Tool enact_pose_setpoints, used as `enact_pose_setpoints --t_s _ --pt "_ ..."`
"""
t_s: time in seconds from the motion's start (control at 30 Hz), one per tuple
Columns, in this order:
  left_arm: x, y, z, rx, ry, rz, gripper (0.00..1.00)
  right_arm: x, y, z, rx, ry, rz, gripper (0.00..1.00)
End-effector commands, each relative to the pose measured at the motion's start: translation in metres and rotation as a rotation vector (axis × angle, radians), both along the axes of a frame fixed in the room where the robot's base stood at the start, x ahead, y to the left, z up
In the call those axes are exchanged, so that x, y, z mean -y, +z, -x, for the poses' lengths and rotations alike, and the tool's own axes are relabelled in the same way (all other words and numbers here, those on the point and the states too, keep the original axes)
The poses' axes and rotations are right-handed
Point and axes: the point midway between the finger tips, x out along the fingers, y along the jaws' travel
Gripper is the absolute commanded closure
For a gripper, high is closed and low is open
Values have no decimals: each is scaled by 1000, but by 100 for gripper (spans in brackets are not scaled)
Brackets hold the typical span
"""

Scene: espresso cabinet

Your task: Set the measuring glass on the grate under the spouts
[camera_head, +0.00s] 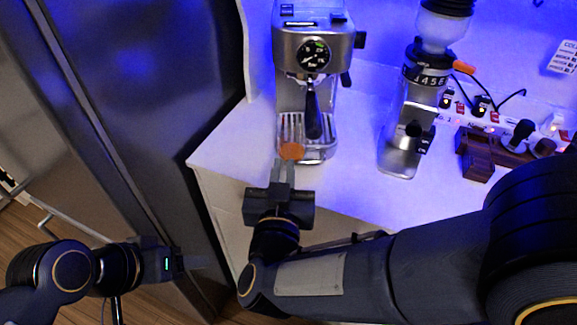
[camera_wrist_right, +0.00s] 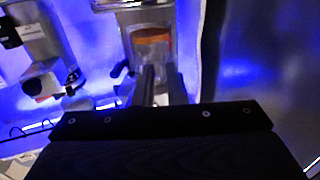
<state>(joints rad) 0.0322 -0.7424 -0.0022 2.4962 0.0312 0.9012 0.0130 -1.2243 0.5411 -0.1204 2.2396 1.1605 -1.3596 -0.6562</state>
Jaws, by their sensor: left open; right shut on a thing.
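The measuring glass (camera_head: 291,152) shows mostly as an orange patch at the fingertips of my right gripper (camera_head: 284,168). The gripper is shut on it, at the front edge of the espresso machine's base. In the right wrist view the glass (camera_wrist_right: 152,58) is clear with an orange band, between the two fingers (camera_wrist_right: 163,78). The espresso machine (camera_head: 296,42) stands behind it, with the slotted grate (camera_head: 291,125) low down. The black portafilter handle (camera_head: 313,112) hangs over the grate and hides the spouts. I cannot tell whether the glass touches the grate. My left gripper (camera_head: 196,262) is open and empty at lower left.
A grinder (camera_head: 405,125) stands right of the machine on the white counter (camera_head: 360,135). Further right are a wooden holder (camera_head: 480,158) with tools and a power strip with cables. A dark tall cabinet (camera_head: 125,100) is at left. Counter between machine and grinder is clear.

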Motion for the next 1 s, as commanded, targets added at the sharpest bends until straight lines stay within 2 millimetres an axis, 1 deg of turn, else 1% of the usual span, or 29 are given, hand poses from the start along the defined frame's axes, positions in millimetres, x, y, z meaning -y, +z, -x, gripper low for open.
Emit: enact_pose_setpoints --t_s 0.47,1.0 --pt "0 1 0 0 0 0 42 0 -1 -2 0 -2 -1 100" --pt "0 -4 0 0 0 0 42 7 -4 -35 0 -2 -1 100"
